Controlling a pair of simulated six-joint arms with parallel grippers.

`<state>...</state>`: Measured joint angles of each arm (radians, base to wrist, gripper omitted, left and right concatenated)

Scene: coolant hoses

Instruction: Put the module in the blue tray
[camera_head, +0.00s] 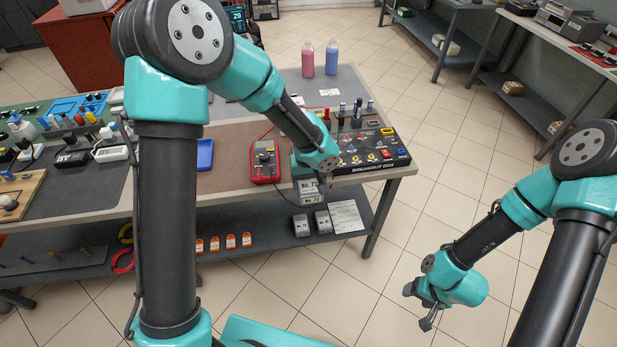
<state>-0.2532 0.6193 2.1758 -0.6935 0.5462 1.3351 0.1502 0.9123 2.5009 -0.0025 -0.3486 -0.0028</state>
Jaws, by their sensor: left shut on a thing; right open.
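The blue tray (205,154) lies on the workbench, partly hidden behind my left arm. My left gripper (325,183) is at the bench's front edge, between a red multimeter and a black breakout box. I cannot tell for sure whether this is the module, and no other thing in view is clearly the module. My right gripper (421,308) is open and empty over the floor, to the right of the bench.
The red multimeter (265,161) stands right of the tray, with the breakout box (370,151) further right. Pink (308,59) and blue (332,58) bottles stand behind. Labelled boxes (301,225) sit on the lower shelf. Bottles and tools crowd the bench's left side.

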